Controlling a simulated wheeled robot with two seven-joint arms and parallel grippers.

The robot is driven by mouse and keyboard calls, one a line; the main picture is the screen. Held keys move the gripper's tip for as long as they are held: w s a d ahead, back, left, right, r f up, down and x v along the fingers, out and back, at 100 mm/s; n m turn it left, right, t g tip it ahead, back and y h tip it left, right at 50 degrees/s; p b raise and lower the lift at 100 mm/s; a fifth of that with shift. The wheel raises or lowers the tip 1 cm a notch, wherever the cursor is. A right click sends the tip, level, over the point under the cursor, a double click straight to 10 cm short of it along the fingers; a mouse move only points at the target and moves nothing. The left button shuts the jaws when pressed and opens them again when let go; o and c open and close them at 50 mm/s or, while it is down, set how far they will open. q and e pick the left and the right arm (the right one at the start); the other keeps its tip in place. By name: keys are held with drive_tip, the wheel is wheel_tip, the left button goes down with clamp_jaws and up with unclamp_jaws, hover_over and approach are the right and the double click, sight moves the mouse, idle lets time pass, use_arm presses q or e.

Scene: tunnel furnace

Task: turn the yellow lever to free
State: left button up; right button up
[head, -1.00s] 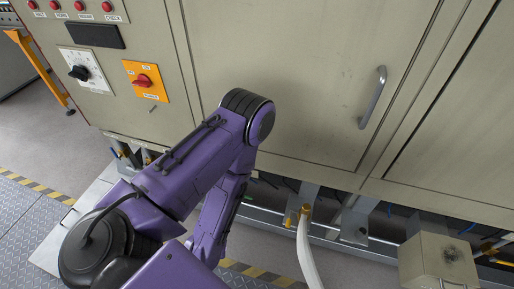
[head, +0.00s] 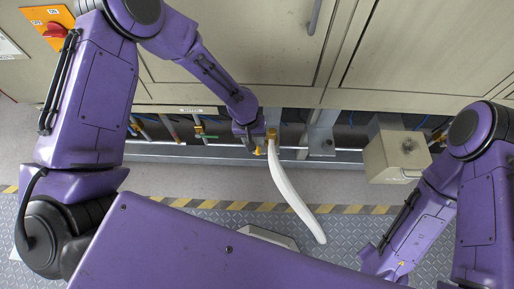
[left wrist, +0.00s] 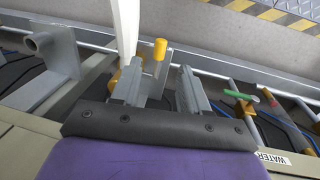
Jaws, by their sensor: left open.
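The yellow lever (left wrist: 160,49) shows in the left wrist view as a short rounded yellow-orange end, between and just beyond my fingertips. In the head view a small yellow piece (head: 257,150) shows at the tip of my left gripper (head: 255,142). In the left wrist view, my left gripper (left wrist: 159,76) is open, with one grey finger on each side of the lever's line. I cannot tell whether either finger touches it. The lever's base is partly hidden by the fingers. My right arm is at the right in the head view, but its gripper does not show.
A white hose (head: 292,195) hangs from a brass fitting (head: 271,134) beside my left gripper. A green-handled valve (left wrist: 238,94) is nearby, near the WATER label (left wrist: 272,158). A beige box (head: 396,152) stands to the right. Cabinet panels (head: 235,50) rise behind.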

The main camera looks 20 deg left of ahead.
sight(258, 150)
use_arm(q)
drive_tip(key=f, duration=0.4)
drive_tip(key=d+f, duration=0.1)
drive_tip(key=f, duration=0.1)
drive_tip(key=shift+w, duration=0.1)
clamp_jaws()
use_arm(e)
drive_tip(key=shift+f, duration=0.35)
